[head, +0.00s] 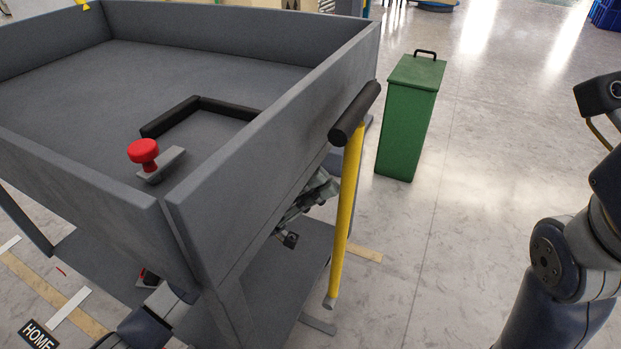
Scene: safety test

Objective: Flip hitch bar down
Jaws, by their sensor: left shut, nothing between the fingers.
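The hitch bar (345,210) is a yellow pole with a black crosswise handle (355,112) at its top. It stands nearly upright at the right side of the grey cart (262,160), with its lower end near the cart's lower shelf. My left gripper (290,238) is under the cart's tray, just left of the pole in the picture. It is shut and empty, and partly hidden by the tray wall. I cannot tell whether it touches the pole. My right arm shows at the right edge, but its gripper is out of view.
A red knob (144,152) on a grey base and a black angled strip (200,108) are in the tray. A green bin (408,118) stands right of the cart. The floor between bin and right arm is clear. A HOME sign (38,336) is at lower left.

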